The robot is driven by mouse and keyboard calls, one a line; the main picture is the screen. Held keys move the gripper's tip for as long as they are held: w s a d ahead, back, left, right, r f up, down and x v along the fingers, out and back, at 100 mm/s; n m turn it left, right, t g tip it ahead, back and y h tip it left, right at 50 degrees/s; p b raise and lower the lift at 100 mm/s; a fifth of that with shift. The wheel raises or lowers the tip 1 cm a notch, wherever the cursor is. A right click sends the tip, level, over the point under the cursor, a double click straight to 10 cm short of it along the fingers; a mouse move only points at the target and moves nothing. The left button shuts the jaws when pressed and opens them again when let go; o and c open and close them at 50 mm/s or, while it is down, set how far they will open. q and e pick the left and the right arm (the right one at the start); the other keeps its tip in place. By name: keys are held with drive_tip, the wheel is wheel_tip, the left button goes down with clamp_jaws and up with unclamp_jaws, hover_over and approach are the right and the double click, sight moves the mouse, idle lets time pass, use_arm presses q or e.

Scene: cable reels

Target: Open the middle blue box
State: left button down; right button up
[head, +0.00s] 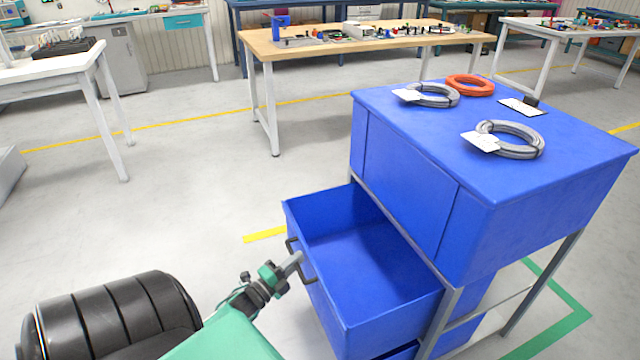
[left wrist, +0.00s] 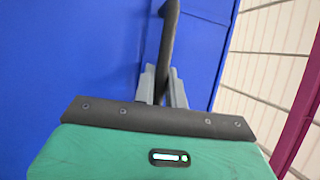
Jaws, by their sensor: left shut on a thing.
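The middle blue box (head: 365,250) is a drawer of the blue cabinet, pulled well out toward me, and its inside looks empty. A dark handle (head: 306,270) is on its front face. My left gripper (head: 298,258) is at the handle and shut on it. In the left wrist view the grey fingers (left wrist: 163,88) close around the dark handle bar (left wrist: 168,45), against the blue front. My right gripper is not in view.
The cabinet top (head: 450,135) carries grey cable reels (head: 515,140), an orange reel (head: 470,85) and a dark small object. Another blue box (head: 405,352) shows below the open one. A wooden workbench (head: 370,40) stands behind.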

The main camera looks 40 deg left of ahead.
use_arm(q)
drive_tip(key=s+a+p, duration=0.1)
drive_tip(key=s+a, duration=0.3)
drive_tip(key=s, duration=0.6)
drive_tip(key=shift+s, duration=0.25)
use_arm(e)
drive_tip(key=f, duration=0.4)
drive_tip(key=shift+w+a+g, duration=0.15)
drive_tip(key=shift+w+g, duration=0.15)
use_arm(q)
drive_tip(key=shift+a+f, duration=0.1)
drive_tip(key=c, duration=1.5)
unclamp_jaws()
drive_tip(key=shift+o, duration=0.2)
drive_tip(key=s+f, duration=0.2)
drive_tip(key=s, duration=1.1)
drive_tip(key=shift+s+f, duration=0.2)
drive_tip(key=shift+s, duration=0.05)
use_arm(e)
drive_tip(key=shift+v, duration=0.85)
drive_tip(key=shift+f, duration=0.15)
